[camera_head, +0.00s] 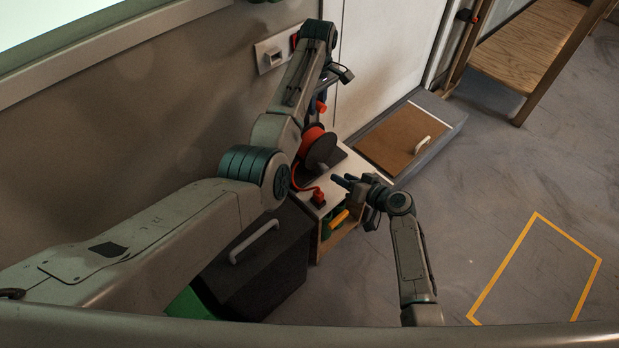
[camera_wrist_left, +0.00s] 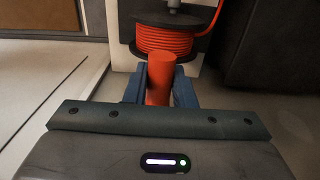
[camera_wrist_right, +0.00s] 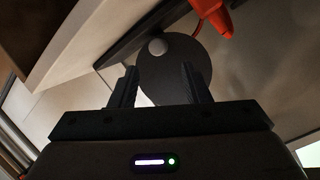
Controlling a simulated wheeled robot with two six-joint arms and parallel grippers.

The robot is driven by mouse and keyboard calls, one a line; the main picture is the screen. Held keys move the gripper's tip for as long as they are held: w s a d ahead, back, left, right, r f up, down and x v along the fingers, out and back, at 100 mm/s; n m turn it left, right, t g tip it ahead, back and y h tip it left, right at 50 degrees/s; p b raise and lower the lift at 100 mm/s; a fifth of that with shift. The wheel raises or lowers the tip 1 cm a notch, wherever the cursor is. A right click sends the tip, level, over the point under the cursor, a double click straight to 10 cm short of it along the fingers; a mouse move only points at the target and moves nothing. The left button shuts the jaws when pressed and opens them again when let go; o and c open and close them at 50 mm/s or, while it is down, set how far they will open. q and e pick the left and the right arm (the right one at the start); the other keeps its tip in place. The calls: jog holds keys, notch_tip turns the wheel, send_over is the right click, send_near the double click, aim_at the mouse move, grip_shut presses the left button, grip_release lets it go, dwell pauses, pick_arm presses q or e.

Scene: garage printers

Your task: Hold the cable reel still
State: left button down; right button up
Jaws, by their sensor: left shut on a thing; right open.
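The cable reel (camera_head: 311,143) has orange cable wound between dark round flanges and sits on a small cabinet. In the left wrist view the reel (camera_wrist_left: 168,42) stands just beyond my left gripper (camera_wrist_left: 170,80). My left gripper is shut on an orange cylindrical grip (camera_wrist_left: 159,82); its link to the reel is unclear. In the head view my left gripper (camera_head: 318,95) is above the reel. My right gripper (camera_head: 345,182) is open below and right of the reel. In the right wrist view the reel's dark flange (camera_wrist_right: 180,75) shows beyond the open fingers, apparently with nothing between them.
An orange plug (camera_head: 318,197) lies near the cabinet's (camera_head: 355,166) front edge, with orange cable running toward the reel. A dark bin (camera_head: 262,255) stands left of the cabinet. A wall socket (camera_head: 272,53) is behind. Floor at right is clear.

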aim_at(326, 169)
jog(key=shift+x, duration=4.45)
jog(key=shift+r, duration=0.1)
jog(key=c, duration=0.7)
